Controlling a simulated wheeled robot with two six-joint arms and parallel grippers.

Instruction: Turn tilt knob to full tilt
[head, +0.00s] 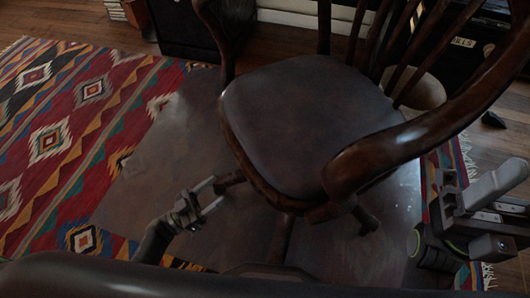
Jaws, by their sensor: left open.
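The dark wooden swivel chair (308,120) stands in the middle of the head view, with a worn leather seat and curved arms. The tilt knob cannot be made out; the underside of the seat is mostly hidden in shadow. My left gripper (218,191) is open and empty, low down to the left of the chair. Its two thin fingers point right, towards the chair's base, below the seat's left edge. My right gripper (490,195) is at the right edge, beyond the chair's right arm; its finger opening is unclear.
A clear floor mat (150,175) lies under the chair, over a patterned rug (65,130). Wooden floor (85,22) shows at the back. A dark cabinet (182,30) and books (116,10) stand behind. A dark curved edge crosses the bottom of the view.

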